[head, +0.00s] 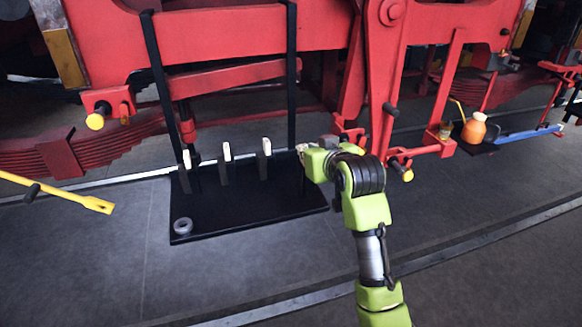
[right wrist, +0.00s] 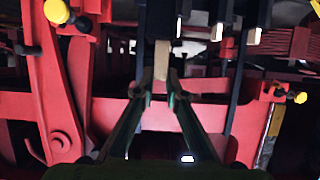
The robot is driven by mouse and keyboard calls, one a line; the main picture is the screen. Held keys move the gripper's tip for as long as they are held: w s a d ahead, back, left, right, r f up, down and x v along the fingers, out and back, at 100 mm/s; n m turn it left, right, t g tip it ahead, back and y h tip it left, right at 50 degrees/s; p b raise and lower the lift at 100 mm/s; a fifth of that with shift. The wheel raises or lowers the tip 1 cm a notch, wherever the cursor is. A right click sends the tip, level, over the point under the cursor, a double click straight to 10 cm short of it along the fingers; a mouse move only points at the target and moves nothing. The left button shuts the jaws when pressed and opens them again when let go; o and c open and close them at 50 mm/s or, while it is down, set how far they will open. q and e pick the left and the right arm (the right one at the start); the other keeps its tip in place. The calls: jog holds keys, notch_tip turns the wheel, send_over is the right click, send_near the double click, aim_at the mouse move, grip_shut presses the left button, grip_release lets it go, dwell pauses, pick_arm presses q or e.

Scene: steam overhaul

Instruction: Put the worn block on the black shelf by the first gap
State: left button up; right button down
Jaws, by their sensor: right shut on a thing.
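The black shelf (head: 250,215) hangs from two black straps in front of the red frame. Three cream-tipped blocks stand upright in a row on it: left (head: 187,160), middle (head: 226,152) and right (head: 266,147). My right gripper (head: 303,150) is at the shelf's right end, at about the height of the block tops. In the right wrist view a tan block (right wrist: 161,60) stands between the fingertips (right wrist: 158,93), and the gripper is shut on it. Its wear cannot be made out, and in the head view my gripper mostly hides it. My left gripper is not in view.
A grey ring (head: 182,226) lies at the shelf's front left corner. An orange jar (head: 474,128) and a blue bar (head: 525,134) are at the right. Red linkage stands close behind my gripper. The shelf's front is mostly bare.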

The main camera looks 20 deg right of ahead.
jog(key=x, duration=0.2)
jog(key=p+x, duration=0.1)
jog(key=x, duration=0.2)
jog(key=shift+w+d+f, duration=0.15)
jog(key=shift+w+d, duration=0.05)
pick_arm(q)
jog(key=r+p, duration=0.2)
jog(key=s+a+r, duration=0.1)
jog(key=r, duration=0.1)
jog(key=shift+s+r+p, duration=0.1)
jog(key=shift+p, duration=0.3)
pick_arm(e)
jog(key=w+f, duration=0.4)
jog(key=f, duration=0.4)
jog(key=shift+d+f, duration=0.15)
jog(key=shift+d, duration=0.05)
jog(key=shift+w, duration=0.1)
jog(key=shift+f, duration=0.2)
jog(key=c, duration=2)
grip_release()
jog(key=shift+c, duration=0.2)
